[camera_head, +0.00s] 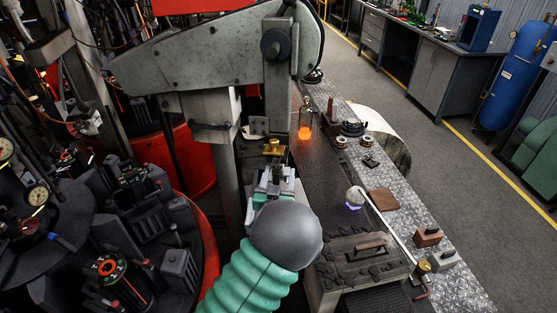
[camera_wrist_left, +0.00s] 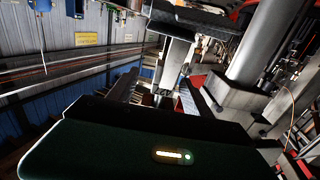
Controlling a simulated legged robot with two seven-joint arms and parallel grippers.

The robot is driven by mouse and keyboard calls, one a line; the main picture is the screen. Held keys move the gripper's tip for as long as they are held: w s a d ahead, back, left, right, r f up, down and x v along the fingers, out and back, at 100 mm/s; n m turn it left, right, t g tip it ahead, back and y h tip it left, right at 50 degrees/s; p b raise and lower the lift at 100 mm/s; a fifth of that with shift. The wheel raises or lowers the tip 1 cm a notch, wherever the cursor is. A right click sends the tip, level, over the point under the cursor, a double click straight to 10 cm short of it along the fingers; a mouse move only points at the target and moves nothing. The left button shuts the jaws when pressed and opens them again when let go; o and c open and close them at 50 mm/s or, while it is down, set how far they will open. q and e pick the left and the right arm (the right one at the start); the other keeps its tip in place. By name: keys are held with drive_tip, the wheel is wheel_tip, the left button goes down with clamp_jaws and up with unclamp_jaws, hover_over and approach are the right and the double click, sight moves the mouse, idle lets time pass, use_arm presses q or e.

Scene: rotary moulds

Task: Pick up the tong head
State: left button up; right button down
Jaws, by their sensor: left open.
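My left gripper (camera_head: 273,176) reaches up from the bottom centre of the head view, beyond a dark grey rounded wrist and a green ribbed sleeve. It is open. A small brass-coloured piece with a dark top (camera_head: 274,148) shows just beyond its fingertips, below the grey machine arm; I cannot tell whether they touch. I cannot tell for sure which piece is the tong head. In the left wrist view a dark housing fills the lower part, and the gripper (camera_wrist_left: 165,85) points towards a metal column; no tong head is clear there. My right gripper is not in view.
A heavy grey machine arm (camera_head: 200,52) hangs over the work area. A glowing orange piece (camera_head: 305,133) stands on the dark conveyor. Small dark parts, a brown pad (camera_head: 383,199) and a pale rod (camera_head: 392,232) lie along the right-hand ledge. Dark moulds crowd the left.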

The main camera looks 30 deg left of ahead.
sight(279, 162)
use_arm(q)
drive_tip(key=shift+w+a, duration=0.2)
drive_tip(key=shift+w, duration=0.3)
drive_tip(key=shift+w+a+r+p, duration=0.15)
drive_tip(key=shift+w+a+p, duration=0.05)
drive_tip(key=shift+w+p, duration=0.2)
drive_tip(key=p+x, duration=0.2)
drive_tip(key=x, duration=0.1)
drive_tip(key=shift+w+a, duration=0.2)
drive_tip(key=shift+a, duration=0.15)
drive_tip(key=shift+w+f, duration=0.25)
drive_tip(key=shift+w, duration=0.05)
drive_tip(key=shift+s+r, duration=0.1)
clamp_jaws()
